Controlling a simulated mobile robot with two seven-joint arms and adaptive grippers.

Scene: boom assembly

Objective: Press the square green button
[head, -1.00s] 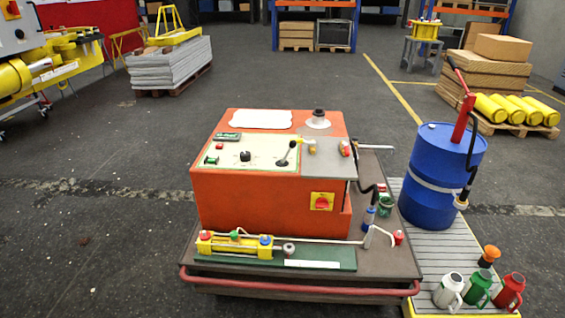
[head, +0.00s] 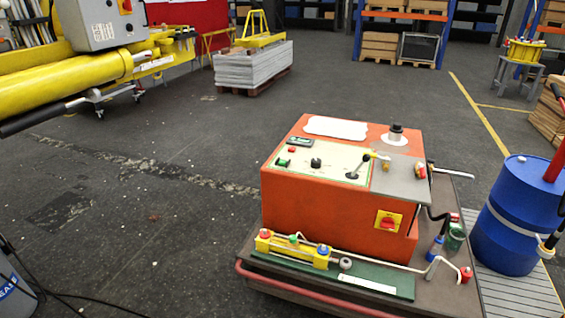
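The small square green button (head: 283,162) sits at the left front of the pale control panel (head: 335,155) on top of the orange machine box (head: 310,206). A small red button (head: 292,149) is just behind it. A black knob (head: 316,163) is to its right, and a black lever (head: 357,168) is further right. Nothing covers the green button. Neither of my grippers is in the head view.
The orange box stands on a cart with a red front rail (head: 300,290). A blue drum (head: 510,222) stands to its right. A yellow boom machine (head: 70,80) is at the upper left. The floor left of the cart is mostly clear, with cables at the lower left.

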